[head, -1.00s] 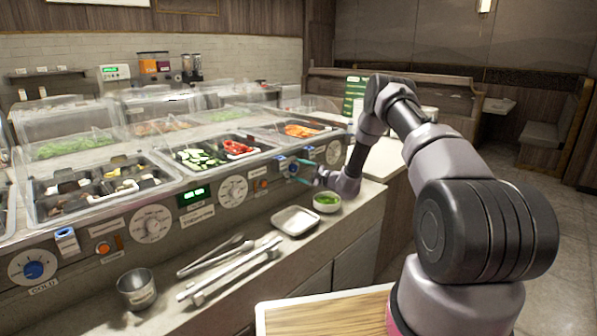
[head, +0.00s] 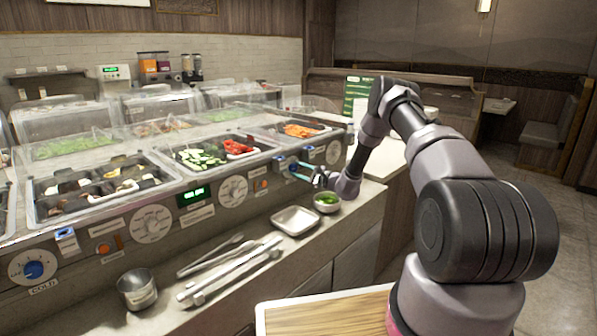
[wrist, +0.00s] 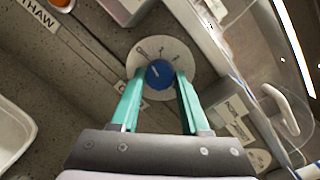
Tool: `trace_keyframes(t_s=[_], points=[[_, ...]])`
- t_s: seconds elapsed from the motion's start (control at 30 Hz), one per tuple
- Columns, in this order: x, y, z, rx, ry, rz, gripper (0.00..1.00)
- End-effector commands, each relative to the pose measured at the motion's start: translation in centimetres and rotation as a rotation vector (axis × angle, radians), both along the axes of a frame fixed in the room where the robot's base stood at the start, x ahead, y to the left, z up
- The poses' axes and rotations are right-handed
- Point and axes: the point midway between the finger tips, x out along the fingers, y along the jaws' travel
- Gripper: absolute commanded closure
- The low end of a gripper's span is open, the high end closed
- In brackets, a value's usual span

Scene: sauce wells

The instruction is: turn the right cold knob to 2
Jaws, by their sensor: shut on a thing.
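The right cold knob is blue, on a white round dial; it shows in the wrist view (wrist: 159,74) and, small and partly covered, on the counter's front panel in the head view (head: 293,167). My gripper has teal fingers, one on each side of the knob, in the wrist view (wrist: 159,82) and the head view (head: 299,170). It is shut on the knob. A pale mark on the knob's face points toward the upper left in the wrist view. The dial's figures are too small to read surely.
Another blue cold knob (head: 33,270) is at the far left. Larger white dials (head: 152,223) and orange buttons sit between. On the ledge below are tongs (head: 215,255), a metal cup (head: 137,289), a small tray (head: 295,220) and a green-filled bowl (head: 327,202) close under my wrist.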

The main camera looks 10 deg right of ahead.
Motion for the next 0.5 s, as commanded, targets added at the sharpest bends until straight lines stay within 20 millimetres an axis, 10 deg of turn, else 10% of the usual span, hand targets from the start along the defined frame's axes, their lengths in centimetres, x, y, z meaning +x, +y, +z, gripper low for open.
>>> trace_keyframes(t_s=[0.5], points=[[-0.04,-0.01,-0.17,0.397,0.289,0.000,1.00]])
